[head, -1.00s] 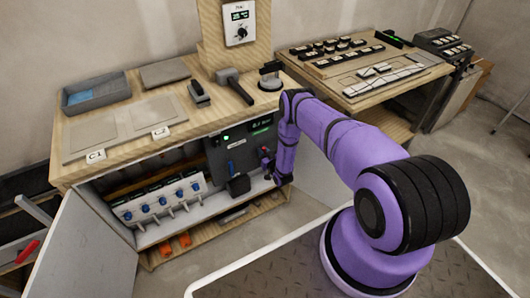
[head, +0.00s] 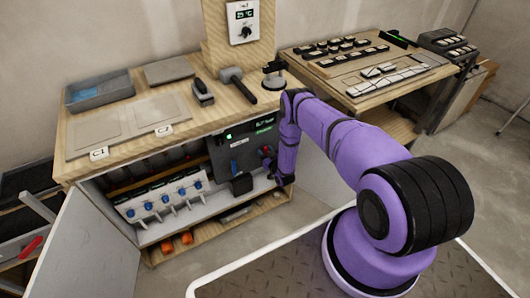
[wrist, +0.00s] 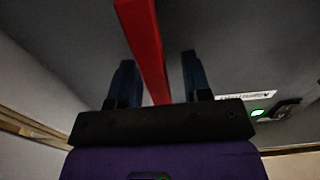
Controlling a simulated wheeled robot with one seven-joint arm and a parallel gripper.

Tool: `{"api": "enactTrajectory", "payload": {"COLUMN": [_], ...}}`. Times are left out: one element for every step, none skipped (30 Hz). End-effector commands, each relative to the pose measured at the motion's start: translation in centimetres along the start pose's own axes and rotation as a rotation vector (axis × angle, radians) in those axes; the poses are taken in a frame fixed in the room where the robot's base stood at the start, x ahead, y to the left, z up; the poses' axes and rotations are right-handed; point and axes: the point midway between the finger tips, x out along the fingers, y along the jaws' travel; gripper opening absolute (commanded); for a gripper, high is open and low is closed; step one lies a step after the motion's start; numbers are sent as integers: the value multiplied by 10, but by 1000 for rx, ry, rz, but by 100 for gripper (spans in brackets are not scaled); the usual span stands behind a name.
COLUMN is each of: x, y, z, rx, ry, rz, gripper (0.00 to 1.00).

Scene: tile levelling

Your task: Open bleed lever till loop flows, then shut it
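In the wrist view a red lever (wrist: 148,50) runs between the two dark fingers of my gripper (wrist: 158,68). The fingers stand apart, with a visible gap between the lever and the right finger. In the head view my gripper (head: 270,160) is inside the open cabinet, at the right side of a dark panel (head: 222,157). Only a small red bit of the lever (head: 266,150) shows there.
A manifold with several blue valves (head: 165,200) sits left of the panel. A black box (head: 241,184) stands on the shelf below it. An open cabinet door (head: 85,243) stands at the left. The bench top (head: 215,117) above holds a tray, a hammer and other tools.

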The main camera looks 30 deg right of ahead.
Motion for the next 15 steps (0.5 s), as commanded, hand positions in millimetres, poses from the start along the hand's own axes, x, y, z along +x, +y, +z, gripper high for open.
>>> {"api": "enactTrajectory", "payload": {"x": [0,0,0,0,-1,-4,-6,-9,-14,-19,-24,-31,-37,-43,-51], "y": [0,0,0,0,0,0,0,0,0,0,0,0,0,0,0], "z": [0,0,0,0,0,0,0,0,0,0,0,0,0,1,0], "rx": [0,0,0,1,1,1,1,0,1,0,0,1,1,1,1], "ry": [1,1,1,1,1,1,1,1,-1,-1,-1,-2,-2,-3,-2], "rz": [0,0,0,0,0,0,0,0,0,0,0,1,1,1,1], "gripper": [45,45,45,45,45,45,45,45,45,45,45,45,45,45,45]}}
